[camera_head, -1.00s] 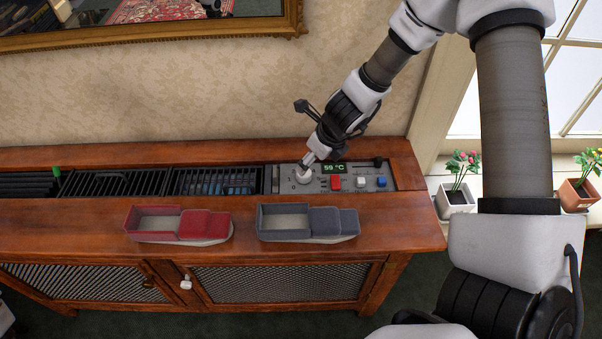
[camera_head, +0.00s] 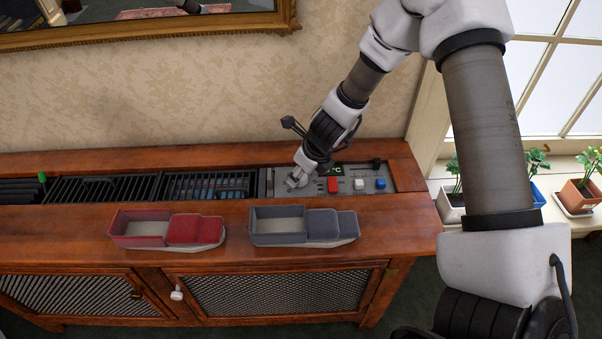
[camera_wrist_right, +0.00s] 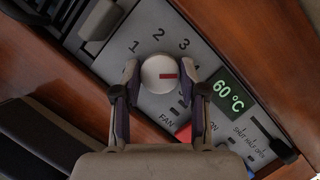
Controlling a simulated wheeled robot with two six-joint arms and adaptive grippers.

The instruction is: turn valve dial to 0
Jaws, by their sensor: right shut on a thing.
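I see no 0 in the wrist view; that part of the scale may be hidden by my fingers. My right gripper (camera_wrist_right: 163,82) is shut on the dial, one finger on each side. In the head view, the right gripper (camera_head: 298,174) reaches down over the panel's left end. My left gripper is out of view.
A green display (camera_wrist_right: 229,95) reads 60 °C. Red (camera_head: 333,185), white (camera_head: 359,184) and blue (camera_head: 380,183) buttons and a black slider (camera_wrist_right: 284,150) are close by. A red boat-shaped box (camera_head: 168,230) and a grey one (camera_head: 303,226) stand on the cabinet's front ledge.

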